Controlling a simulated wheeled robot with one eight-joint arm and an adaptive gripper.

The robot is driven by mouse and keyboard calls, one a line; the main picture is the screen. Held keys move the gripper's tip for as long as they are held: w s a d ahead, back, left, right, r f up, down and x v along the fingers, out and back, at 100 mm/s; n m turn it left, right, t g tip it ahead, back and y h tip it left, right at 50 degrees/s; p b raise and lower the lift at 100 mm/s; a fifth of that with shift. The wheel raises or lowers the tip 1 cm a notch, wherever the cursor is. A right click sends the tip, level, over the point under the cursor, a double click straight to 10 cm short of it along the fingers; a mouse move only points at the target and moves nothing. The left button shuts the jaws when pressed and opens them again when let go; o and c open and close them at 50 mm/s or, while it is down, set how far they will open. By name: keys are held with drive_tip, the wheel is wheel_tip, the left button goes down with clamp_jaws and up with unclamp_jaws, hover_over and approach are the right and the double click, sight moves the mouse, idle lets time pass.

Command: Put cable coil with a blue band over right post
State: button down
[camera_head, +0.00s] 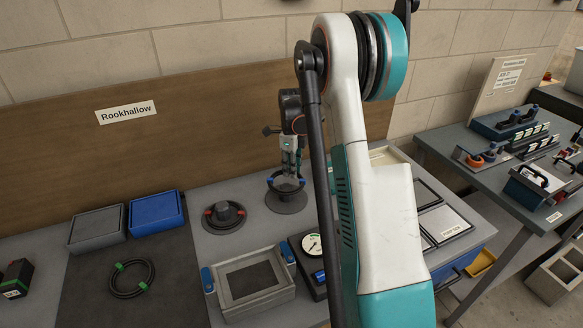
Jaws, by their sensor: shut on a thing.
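A dark cable coil with blue bands (270,182) is held by my gripper (289,176), which is shut on it. The coil is at the right post, above its round dark base (287,204). The gripper and coil hide most of this post, so I cannot tell whether the coil is around it or just above it. The left post (224,211) stands to the left, with a red-banded coil (208,214) around its foot.
A green-banded coil (112,286) lies on a dark mat at the left. Grey (97,229) and blue (156,212) boxes stand behind it. A grey frame with blue clips (232,300) and a gauge box (307,268) are in front.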

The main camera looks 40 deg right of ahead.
drive_tip(key=shift+f+b, duration=1.5)
drive_tip(key=shift+f, duration=1.3)
drive_tip(key=shift+a, duration=0.2)
drive_tip(key=shift+r, duration=0.2)
drive_tip(key=shift+r, duration=0.65)
drive_tip(key=shift+d+f, duration=0.15)
drive_tip(key=shift+f, duration=0.45)
drive_tip(key=shift+r, duration=0.2)
idle(0.3)
